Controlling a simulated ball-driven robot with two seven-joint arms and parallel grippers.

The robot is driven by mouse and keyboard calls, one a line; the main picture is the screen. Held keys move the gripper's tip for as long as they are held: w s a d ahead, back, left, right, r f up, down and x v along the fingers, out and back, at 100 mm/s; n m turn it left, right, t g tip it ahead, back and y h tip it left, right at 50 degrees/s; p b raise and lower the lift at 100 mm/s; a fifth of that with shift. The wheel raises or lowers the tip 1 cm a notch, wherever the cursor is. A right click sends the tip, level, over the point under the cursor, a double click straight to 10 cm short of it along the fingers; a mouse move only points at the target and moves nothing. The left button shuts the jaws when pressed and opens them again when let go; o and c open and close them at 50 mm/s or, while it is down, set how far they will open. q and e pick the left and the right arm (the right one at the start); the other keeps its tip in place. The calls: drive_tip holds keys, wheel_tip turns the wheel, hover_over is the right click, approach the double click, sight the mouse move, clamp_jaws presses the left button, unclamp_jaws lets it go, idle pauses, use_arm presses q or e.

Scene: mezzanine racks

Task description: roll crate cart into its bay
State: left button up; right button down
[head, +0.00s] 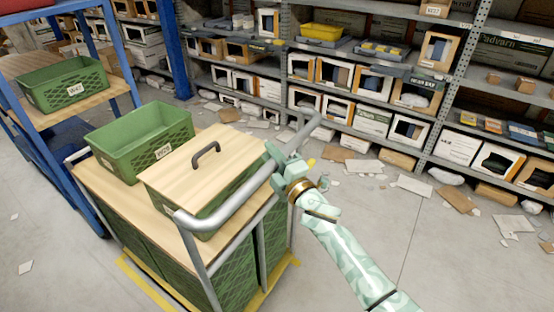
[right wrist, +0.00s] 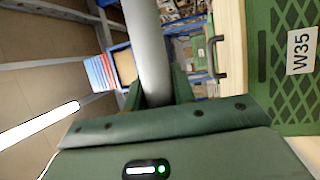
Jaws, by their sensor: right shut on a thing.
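The crate cart (head: 105,188) has a pale wooden top, green crates below and a grey tubular handle (head: 232,208) on its near right side. An open green crate (head: 135,168) and a second green crate with a wooden lid (head: 180,172) stand on top. My right gripper (head: 279,163) is shut on the handle bar near its far part; the bar (right wrist: 150,50) passes between the fingers in the right wrist view. Yellow strips (head: 150,283) run along the cart's foot at the near and right sides; whether they mark the bay is unclear. My left gripper is out of view.
A blue rack (head: 170,50) with a green crate (head: 62,86) stands close to the cart's left. Grey shelves (head: 285,45) full of boxes line the back. Cardboard and paper scraps (head: 415,185) litter the floor before them. The floor at the front right is mostly clear.

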drive_tip(key=shift+s+a+f, duration=0.1)
drive_tip(key=shift+f, duration=0.45)
drive_tip(key=c, duration=1.3)
unclamp_jaws()
drive_tip(key=shift+c, duration=0.2)
drive_tip(key=shift+o, duration=0.9)
drive_tip(key=shift+a, duration=0.1)
drive_tip(key=shift+r, duration=0.2)
drive_tip(key=shift+s+d, duration=0.25)
drive_tip(key=shift+d, duration=0.1)
drive_tip(key=p+v, duration=0.2)
drive_tip(key=v, duration=1.3)
drive_tip(key=shift+s+p, duration=0.25)
drive_tip(key=shift+p, duration=0.05)
